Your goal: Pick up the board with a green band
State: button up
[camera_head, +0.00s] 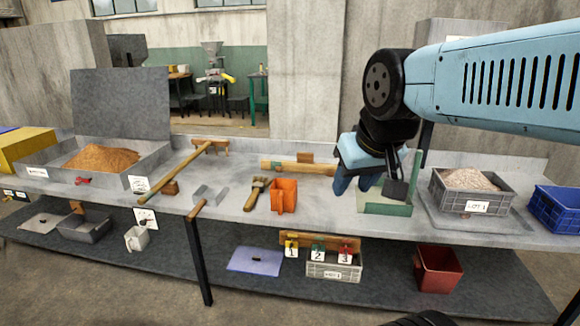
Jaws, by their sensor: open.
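A long wooden board (318,169) lies flat on the grey bench, left of my gripper. It seems to have a narrow green band near its left end, though this is small in the view. A small wooden block shows at its back edge. My gripper (368,186) points down, open, just right of the board's right end. It is in front of a pale container with a green front (385,209) and hides part of it. The board's right end is close to or behind the gripper; I cannot tell whether they touch.
A grey crate of grain (471,190) and a blue crate (556,207) are at the right. A long-handled wooden tool (180,172) lies at the left.

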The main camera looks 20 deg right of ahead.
aim_at(304, 164)
jog(key=i, duration=1.55)
jog(key=z, duration=0.05)
